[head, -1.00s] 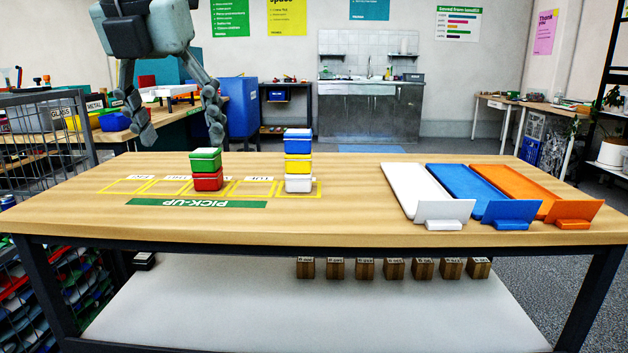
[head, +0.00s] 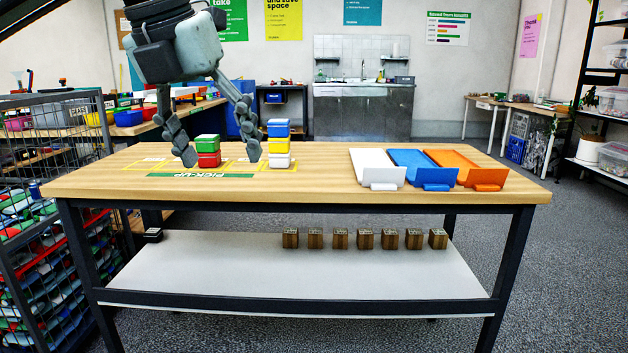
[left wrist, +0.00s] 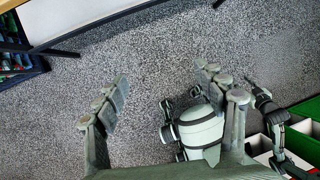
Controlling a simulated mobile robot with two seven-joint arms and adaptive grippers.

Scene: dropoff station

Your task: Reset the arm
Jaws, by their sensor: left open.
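My left gripper (head: 218,158) is open and empty at the upper left of the head view. Its fingers overlap the picture of the table top, one on each side of a green box (head: 207,142) stacked on a red box (head: 208,160). In the left wrist view, the open fingers (left wrist: 165,95) have only grey floor and parts of my own body between and behind them, so the gripper appears apart from the boxes. My right gripper is not visible in the head view.
The wooden table (head: 320,180) bears a blue, yellow and white box stack (head: 278,145) in the marked pick-up area. White (head: 376,165), blue (head: 420,168) and orange (head: 462,168) trays lie at right. Several wooden blocks (head: 365,239) stand on the lower shelf. A wire cage (head: 75,150) stands at left.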

